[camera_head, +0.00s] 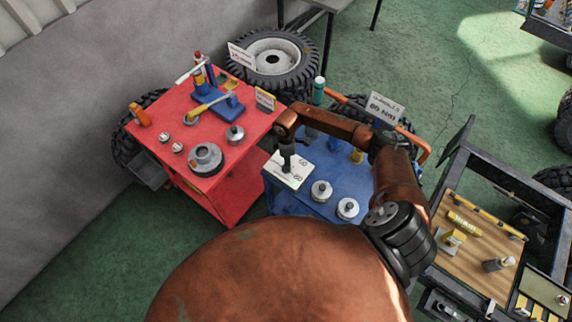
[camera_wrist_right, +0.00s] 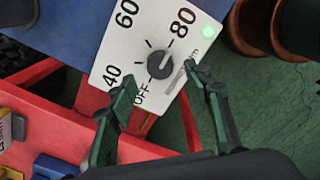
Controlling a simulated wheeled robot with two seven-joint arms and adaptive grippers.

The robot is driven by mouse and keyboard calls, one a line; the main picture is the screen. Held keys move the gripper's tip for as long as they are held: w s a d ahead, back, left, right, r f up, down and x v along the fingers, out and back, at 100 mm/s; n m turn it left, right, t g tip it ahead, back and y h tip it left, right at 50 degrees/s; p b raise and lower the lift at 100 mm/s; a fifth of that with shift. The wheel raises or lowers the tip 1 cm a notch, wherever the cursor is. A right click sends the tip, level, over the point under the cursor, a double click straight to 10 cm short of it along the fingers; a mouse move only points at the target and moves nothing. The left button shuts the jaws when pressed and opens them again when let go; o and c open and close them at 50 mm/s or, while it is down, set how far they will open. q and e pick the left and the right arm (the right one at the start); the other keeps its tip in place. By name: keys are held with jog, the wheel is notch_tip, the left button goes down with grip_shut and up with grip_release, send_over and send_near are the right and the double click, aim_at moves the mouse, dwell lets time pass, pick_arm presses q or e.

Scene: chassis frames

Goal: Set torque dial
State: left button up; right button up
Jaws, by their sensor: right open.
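A white dial panel (camera_head: 287,171) sits on the blue cart's left corner in the head view. In the right wrist view the panel (camera_wrist_right: 118,50) is marked OFF, 40, 60 and 80 around a dark round knob (camera_wrist_right: 161,65). A small light near 80 glows green (camera_wrist_right: 208,31). A light mark on the knob seems to face the 80 side, but it is small. My right gripper (camera_head: 287,160) is over the panel. Its two fingers (camera_wrist_right: 158,87) are spread, on either side of the knob's near side, with nothing visible between them. My left gripper is out of view.
The blue cart (camera_head: 322,178) also carries round metal parts (camera_head: 321,190) and a sign (camera_head: 385,107) that appears to read 80 NM. A red cart (camera_head: 212,115) with tools stands left. A wooden-topped bench (camera_head: 475,262) stands right.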

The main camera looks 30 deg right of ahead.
notch_tip(320, 180, up, 8)
jog(key=shift+f, duration=0.1)
dwell(0.7)
